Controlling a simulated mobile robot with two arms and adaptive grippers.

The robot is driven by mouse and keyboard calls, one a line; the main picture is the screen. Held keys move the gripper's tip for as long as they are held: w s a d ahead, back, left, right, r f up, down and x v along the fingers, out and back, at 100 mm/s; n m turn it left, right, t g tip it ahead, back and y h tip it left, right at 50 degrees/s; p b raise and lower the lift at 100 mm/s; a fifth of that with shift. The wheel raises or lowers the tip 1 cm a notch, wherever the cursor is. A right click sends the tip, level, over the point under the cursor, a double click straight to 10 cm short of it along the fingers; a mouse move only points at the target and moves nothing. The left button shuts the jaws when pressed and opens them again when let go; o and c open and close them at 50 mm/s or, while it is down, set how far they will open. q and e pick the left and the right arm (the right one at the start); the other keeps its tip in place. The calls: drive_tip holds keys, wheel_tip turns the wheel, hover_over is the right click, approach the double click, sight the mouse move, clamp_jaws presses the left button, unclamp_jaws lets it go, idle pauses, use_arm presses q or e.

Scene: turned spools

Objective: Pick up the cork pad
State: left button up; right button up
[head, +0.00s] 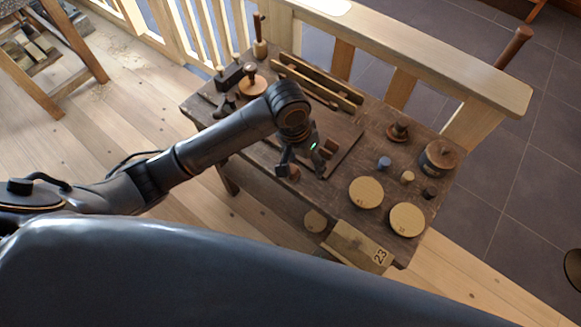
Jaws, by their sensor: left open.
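Two round, flat, tan discs lie on the dark wooden bench (252,142) near its front right: one disc (366,193) and, nearer its right corner, a second disc (407,219). Both are cork-coloured with small dark marks; I cannot tell for sure which is the cork pad. A smaller brownish round piece (315,221) shows at the bench's front edge. My left gripper (302,170) is open over the middle of the bench, left of the discs and apart from them. A small brown block (330,147) shows beside its fingers. My right gripper is not in view.
A lidded brown pot (439,157), a dark turned piece (398,131), a small blue piece (384,163) and a small tan spool (407,177) stand behind the discs. A wooden plate marked 23 (357,246) is at the front. A wooden railing (420,58) runs behind the bench.

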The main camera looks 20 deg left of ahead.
use_arm(q)
drive_tip(key=w+a+r+y, duration=0.2)
drive_tip(key=a+r, duration=0.2)
hover_over(292, 167)
drive_tip(key=shift+n+g, duration=0.4)
wheel_tip(292, 167, down, 8)
drive_tip(key=shift+s+r+p, duration=0.1)
drive_tip(key=shift+p, duration=0.3)
drive_tip(key=f, duration=0.2)
drive_tip(key=f+p, duration=0.1)
drive_tip(key=f, duration=0.1)
drive_tip(key=shift+a+f, duration=0.2)
drive_tip(key=shift+f, duration=0.65)
drive_tip(key=c, duration=1.1)
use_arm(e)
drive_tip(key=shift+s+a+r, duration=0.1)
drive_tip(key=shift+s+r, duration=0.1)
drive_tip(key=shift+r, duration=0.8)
